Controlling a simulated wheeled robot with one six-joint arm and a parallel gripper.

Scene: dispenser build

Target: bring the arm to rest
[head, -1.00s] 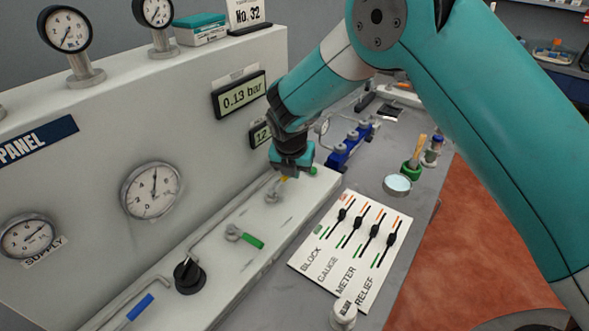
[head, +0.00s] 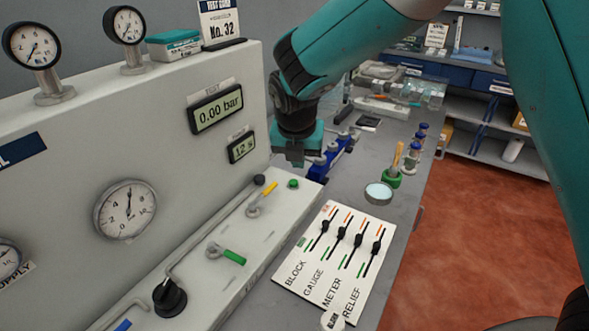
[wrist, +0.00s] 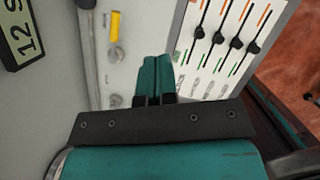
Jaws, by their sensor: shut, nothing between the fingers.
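My gripper (wrist: 157,77) is shut with nothing between its teal fingers in the wrist view. In the head view my gripper (head: 293,158) hangs above the far end of the bench panel's ledge, clear of the yellow-handled valve (head: 262,198). That valve also shows in the wrist view (wrist: 115,30), left of the fingers and apart from them. A green-handled valve (head: 226,253) and a black knob (head: 169,297) sit nearer on the ledge. The upper display (head: 216,107) reads 0.00 bar, and the lower display (head: 241,147) reads 12 s.
A slider card (head: 333,255) marked BLOCK, GAUGE, METER and RELIEF lies right of the ledge. A round dish (head: 378,193) and a green holder (head: 391,178) stand farther right. Gauges (head: 126,211) line the upright panel.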

